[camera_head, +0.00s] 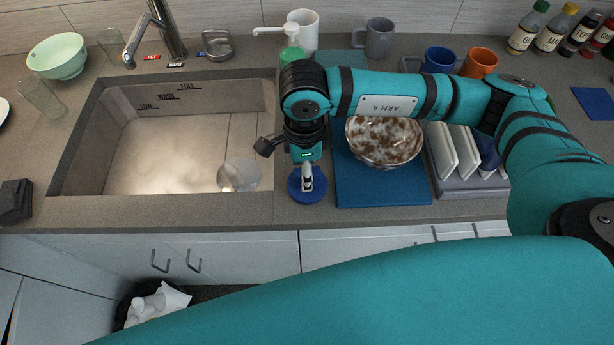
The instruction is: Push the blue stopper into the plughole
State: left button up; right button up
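The blue stopper (296,193) is a round blue disc on the counter, just right of the sink, near the front edge. My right gripper (307,186) points down over its middle, with its fingertips at or just above it. The fingers look narrow from here, and I cannot tell whether they grip the stopper. The sink (150,160) is a grey basin with level marks on its back wall. I cannot make out the plughole clearly. A pale, round, translucent thing (239,175) lies at the basin's right front. My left gripper is out of view.
A faucet (160,35) stands behind the sink. A blue board (385,192) with a speckled bowl (384,145) and a rack with white plates (452,150) are to the right. A soap dispenser (290,35) stands behind my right arm.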

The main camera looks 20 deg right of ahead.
notch_tip(320, 180, down, 2)
jog(key=shift+f, duration=0.45)
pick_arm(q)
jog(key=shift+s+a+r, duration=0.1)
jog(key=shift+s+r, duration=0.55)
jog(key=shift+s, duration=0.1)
pick_arm(e)
grip_shut()
